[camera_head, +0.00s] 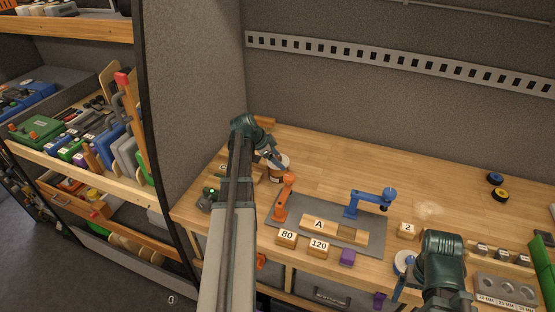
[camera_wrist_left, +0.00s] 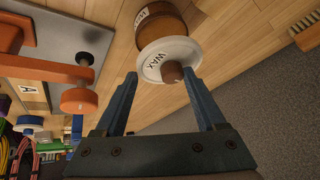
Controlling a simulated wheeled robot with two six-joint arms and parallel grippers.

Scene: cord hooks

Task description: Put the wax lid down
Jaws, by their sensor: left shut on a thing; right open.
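The wax lid is a white disc marked WAX with a brown knob; it shows in the left wrist view (camera_wrist_left: 168,58) and, small, in the head view (camera_head: 285,160). My left gripper (camera_head: 277,163) is shut on the lid, with its blue fingers (camera_wrist_left: 158,77) on either side of it. A brown jar with a pale label (camera_wrist_left: 160,25) is right behind the lid; it also shows in the head view (camera_head: 276,176). I cannot tell whether lid and jar touch. My right gripper (camera_head: 400,288) is open at the bench's front edge, partly hidden by its arm.
An orange clamp-like arm (camera_head: 284,198) and a blue one (camera_head: 368,201) stand on a grey plate beside the jar. Blocks marked 80 (camera_head: 286,238) and 120 (camera_head: 318,248) lie in front. The wooden bench (camera_head: 340,160) is clear behind the plate.

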